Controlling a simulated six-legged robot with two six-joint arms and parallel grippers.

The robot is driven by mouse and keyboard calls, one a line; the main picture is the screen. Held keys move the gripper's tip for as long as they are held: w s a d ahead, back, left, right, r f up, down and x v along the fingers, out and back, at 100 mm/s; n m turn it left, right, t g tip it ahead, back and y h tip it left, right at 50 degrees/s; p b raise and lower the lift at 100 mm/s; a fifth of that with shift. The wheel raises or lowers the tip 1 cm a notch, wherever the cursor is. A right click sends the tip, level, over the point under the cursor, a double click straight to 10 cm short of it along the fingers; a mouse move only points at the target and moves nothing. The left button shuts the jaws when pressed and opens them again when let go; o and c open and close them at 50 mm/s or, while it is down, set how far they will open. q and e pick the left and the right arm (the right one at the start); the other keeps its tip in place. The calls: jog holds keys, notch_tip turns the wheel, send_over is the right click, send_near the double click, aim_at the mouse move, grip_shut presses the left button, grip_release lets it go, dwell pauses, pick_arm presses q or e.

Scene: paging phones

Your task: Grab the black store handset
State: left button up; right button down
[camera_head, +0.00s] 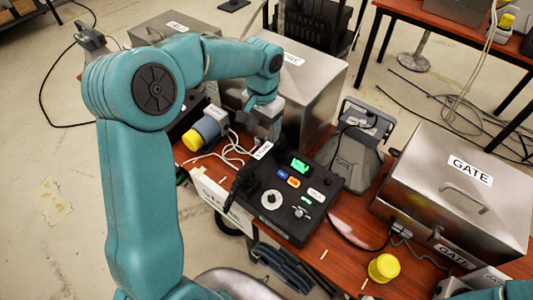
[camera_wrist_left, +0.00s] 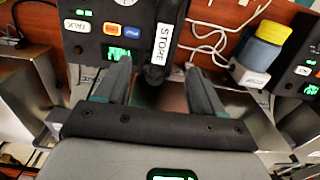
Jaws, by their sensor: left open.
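The black store handset (camera_head: 243,181) lies along the left side of the black paging console (camera_head: 322,209). Its upper end carries a white STORE label. In the left wrist view the handset (camera_wrist_left: 158,62) hangs down from the top edge with its STORE label facing the camera. My left gripper (camera_head: 268,128) is above the label end of the handset. In the wrist view its two fingers (camera_wrist_left: 158,72) are spread, one on each side of the handset's end, with gaps showing. Whether they touch it cannot be told. My right gripper is out of view.
A steel box (camera_head: 312,85) stands behind the console, and a steel GATE box (camera_head: 455,190) to its right. A grey GATE speaker (camera_head: 352,150) stands between. A grey-blue cylinder with a yellow cap (camera_head: 205,130) and white cables lie left. A yellow knob (camera_head: 383,267) is near the front.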

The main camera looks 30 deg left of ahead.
aim_at(263, 150)
pick_arm(q)
notch_tip(263, 150, down, 7)
jog(key=shift+w+a+f, duration=0.1)
jog(key=shift+a, duration=0.05)
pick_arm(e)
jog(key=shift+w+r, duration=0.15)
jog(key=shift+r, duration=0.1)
pick_arm(q)
jog(key=shift+f+p, duration=0.1)
jog(key=shift+p, duration=0.2)
jog(key=shift+s+f, duration=0.2)
jog(key=shift+f, duration=0.1)
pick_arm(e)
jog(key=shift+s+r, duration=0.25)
pick_arm(q)
jog(key=f, duration=0.1)
jog(key=f+p, duration=0.1)
jog(key=f, duration=0.2)
jog(key=shift+w+f, duration=0.1)
jog(key=shift+w, duration=0.25)
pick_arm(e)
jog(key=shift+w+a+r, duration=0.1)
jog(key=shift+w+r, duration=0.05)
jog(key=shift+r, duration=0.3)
pick_arm(q)
jog(key=shift+s+f, duration=0.1)
jog(key=shift+f, duration=0.2)
jog(key=c, duration=1.2)
jog(key=shift+r, duration=0.15)
